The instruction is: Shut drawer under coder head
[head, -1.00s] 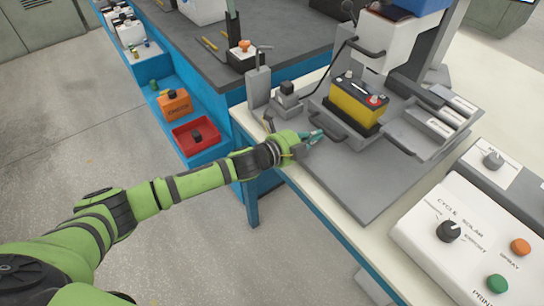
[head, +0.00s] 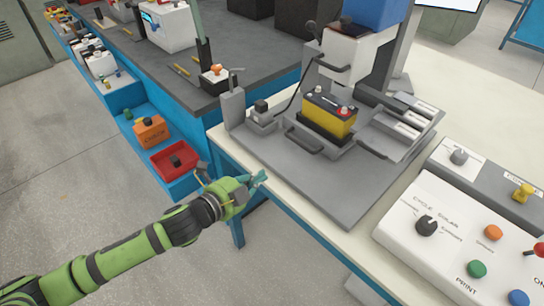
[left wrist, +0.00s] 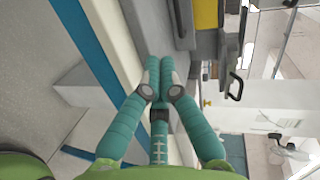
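The coder head (head: 350,55) is a white box with a dark handle on a grey stand in the head view. Below it, a yellow and black battery (head: 328,118) sits on a low grey drawer or tray with a dark front handle (head: 303,142). The battery stands forward of the head, on the near side. My left gripper (head: 262,178) is near the table's front edge, apart from that handle and to its lower left. In the left wrist view its teal fingers (left wrist: 159,62) are together with nothing visible between them. My right gripper is not in view.
A grey base plate (head: 345,205) lies on the white table. A control panel (head: 450,240) with knobs and buttons stands at right. A small grey block fixture (head: 262,118) is left of the battery. A red bin (head: 168,170) lies beyond the table's left edge.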

